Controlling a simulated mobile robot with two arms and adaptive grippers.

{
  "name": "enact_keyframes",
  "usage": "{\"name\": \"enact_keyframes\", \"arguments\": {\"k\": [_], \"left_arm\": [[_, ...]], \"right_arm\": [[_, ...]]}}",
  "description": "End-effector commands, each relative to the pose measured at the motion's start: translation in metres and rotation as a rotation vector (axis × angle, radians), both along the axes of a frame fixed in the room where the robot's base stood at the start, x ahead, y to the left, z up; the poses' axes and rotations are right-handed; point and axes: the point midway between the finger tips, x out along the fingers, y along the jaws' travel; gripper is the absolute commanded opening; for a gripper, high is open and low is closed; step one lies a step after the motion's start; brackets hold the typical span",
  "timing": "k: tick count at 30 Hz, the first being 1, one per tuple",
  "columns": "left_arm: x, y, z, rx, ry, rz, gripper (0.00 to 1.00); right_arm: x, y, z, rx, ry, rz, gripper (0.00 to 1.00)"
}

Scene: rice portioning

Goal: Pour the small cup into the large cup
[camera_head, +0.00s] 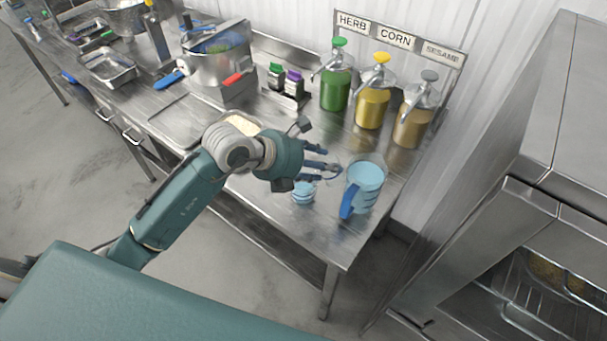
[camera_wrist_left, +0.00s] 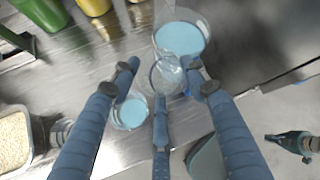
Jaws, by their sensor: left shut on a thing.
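The large cup (camera_head: 366,180) is a clear pitcher with a blue handle and light blue contents, standing near the table's front right corner. It also shows at the top of the left wrist view (camera_wrist_left: 180,40). My left gripper (camera_head: 328,172) is shut on a small clear cup (camera_wrist_left: 167,75), held right beside the large cup's rim. I see no clear filling in the held cup; its tilt is hard to tell. Another small cup (camera_head: 303,193) with light blue contents stands on the table below the fingers, also in the left wrist view (camera_wrist_left: 131,112).
Green, yellow and tan bottles (camera_head: 372,95) stand along the back under the HERB, CORN and SESAME signs. A tray of rice-like grains (camera_wrist_left: 12,135) lies left of the gripper. A pot (camera_head: 215,62) stands farther left. The table's edge is close to the large cup.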

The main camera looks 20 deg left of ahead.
Motion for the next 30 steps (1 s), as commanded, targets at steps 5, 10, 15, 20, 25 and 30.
{"name": "enact_keyframes", "arguments": {"k": [5,10,15,20,25,30], "left_arm": [[-0.005,-0.018,0.012,0.13,-0.053,-0.003,0.17],[-0.01,-0.031,0.023,0.262,-0.102,0.001,0.17],[-0.012,-0.038,0.036,0.351,-0.131,0.004,0.17],[-0.014,-0.042,0.041,0.388,-0.14,0.004,0.17],[-0.014,-0.042,0.042,0.405,-0.145,0.008,0.17],[-0.015,-0.043,0.042,0.406,-0.145,0.008,0.17]], "right_arm": [[0.0,0.0,-0.003,0.0,0.0,0.0,0.0],[0.0,0.0,-0.005,0.0,0.0,0.0,0.0],[0.0,0.0,-0.005,0.001,0.0,0.0,0.0],[0.0,0.0,-0.005,0.0,0.001,0.0,0.0],[0.0,0.0,-0.005,0.001,0.001,0.0,0.0],[-0.001,0.0,-0.005,0.001,0.001,0.0,0.0]]}}
